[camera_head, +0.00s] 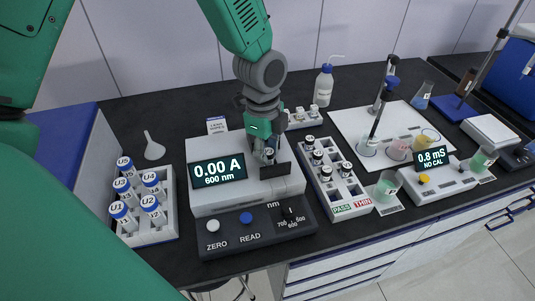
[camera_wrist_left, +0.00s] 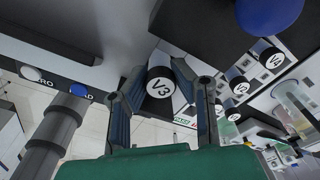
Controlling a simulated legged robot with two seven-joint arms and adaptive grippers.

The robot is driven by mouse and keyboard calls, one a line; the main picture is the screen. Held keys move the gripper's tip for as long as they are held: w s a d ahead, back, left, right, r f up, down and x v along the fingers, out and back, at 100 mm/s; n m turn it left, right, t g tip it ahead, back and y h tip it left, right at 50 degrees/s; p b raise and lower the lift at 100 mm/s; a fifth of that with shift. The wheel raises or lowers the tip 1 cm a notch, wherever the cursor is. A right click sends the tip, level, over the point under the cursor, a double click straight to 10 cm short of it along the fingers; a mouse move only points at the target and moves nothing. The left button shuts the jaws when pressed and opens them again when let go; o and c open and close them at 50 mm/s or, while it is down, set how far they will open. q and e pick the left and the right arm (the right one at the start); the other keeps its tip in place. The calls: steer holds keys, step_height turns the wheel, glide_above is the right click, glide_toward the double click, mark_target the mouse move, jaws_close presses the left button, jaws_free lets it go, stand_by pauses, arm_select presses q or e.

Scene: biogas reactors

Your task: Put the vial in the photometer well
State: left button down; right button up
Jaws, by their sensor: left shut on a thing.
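The photometer (camera_head: 200,205) is a pale box with a dark front panel, a display reading 0.00 A at 600 nm and a black upright flap at its right. My left gripper (camera_head: 268,152) points down over the photometer's top, just behind the flap. My right gripper is not in view.
A white rack (camera_head: 352,208) with several capped vials and PASS and THIN labels stands close to the photometer's right. A rack of U-marked bottles (camera_head: 152,236) stands at left, near a funnel (camera_head: 154,148). A conductivity meter (camera_head: 440,182) and beakers are farther right.

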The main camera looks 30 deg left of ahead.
mark_target(267, 150)
arm_select(q)
steer(key=shift+f, duration=0.55)
steer(key=shift+w+d, duration=0.1)
steer(key=shift+d, duration=0.5)
steer(key=c, duration=1.4)
jaws_free()
steer(key=shift+o, duration=0.3)
steer(key=shift+a+f, duration=0.15)
steer(key=shift+a, duration=0.2)
steer(key=shift+a+r, duration=0.15)
steer(key=shift+r, duration=0.25)
step_height(267, 150, up, 11)
steer(key=shift+f, duration=0.1)
steer(key=shift+a+r, duration=0.3)
steer(key=shift+r, duration=0.15)
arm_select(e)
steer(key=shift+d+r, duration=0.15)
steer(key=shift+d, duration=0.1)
arm_select(q)
steer(key=shift+d, duration=0.15)
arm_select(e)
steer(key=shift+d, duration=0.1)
